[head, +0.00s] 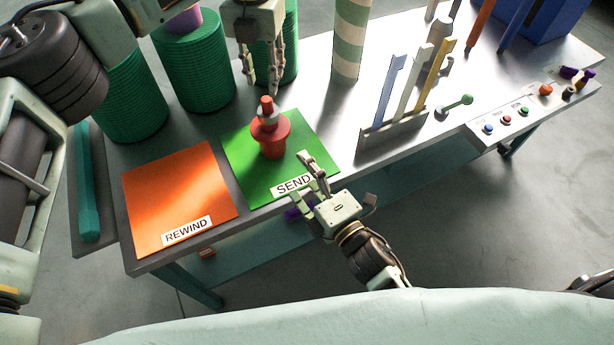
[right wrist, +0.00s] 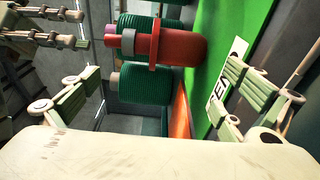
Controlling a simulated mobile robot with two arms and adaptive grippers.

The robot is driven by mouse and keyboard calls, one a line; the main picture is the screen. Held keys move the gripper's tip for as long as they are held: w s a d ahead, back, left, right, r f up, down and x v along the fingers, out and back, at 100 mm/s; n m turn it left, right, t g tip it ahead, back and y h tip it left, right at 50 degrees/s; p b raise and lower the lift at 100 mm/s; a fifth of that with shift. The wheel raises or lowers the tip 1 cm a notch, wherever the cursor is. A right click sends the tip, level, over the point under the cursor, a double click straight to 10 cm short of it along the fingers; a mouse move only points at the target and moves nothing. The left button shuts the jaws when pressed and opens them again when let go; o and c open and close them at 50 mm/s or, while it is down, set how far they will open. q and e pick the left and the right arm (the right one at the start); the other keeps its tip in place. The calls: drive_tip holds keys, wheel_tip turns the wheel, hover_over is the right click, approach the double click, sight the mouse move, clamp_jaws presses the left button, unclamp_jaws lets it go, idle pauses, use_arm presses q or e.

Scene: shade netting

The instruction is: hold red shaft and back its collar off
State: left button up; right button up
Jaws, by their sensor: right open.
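The red shaft (head: 270,146) stands upright on the green SEND mat (head: 235,148), with a wide red flange and a grey collar (head: 268,122) below its red tip. In the right wrist view the red shaft (right wrist: 183,48) lies sideways in the picture, with the grey collar (right wrist: 128,42) near its tip. My left gripper (head: 263,88) points down just above the tip; its fingers (right wrist: 82,28) are apart with nothing between them. My right gripper (head: 312,177) is open and empty at the mat's front edge, short of the shaft.
An orange REWIND mat (head: 180,195) lies left of the green one. Green ribbed spools (head: 195,75) and a striped column (head: 349,40) stand behind. A rack (head: 393,135) with upright tools and a button panel (head: 510,122) are to the right.

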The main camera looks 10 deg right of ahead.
sight(279, 142)
drive_tip(key=x, duration=1)
drive_tip(key=shift+w+a, duration=0.1)
drive_tip(key=shift+w, duration=0.15)
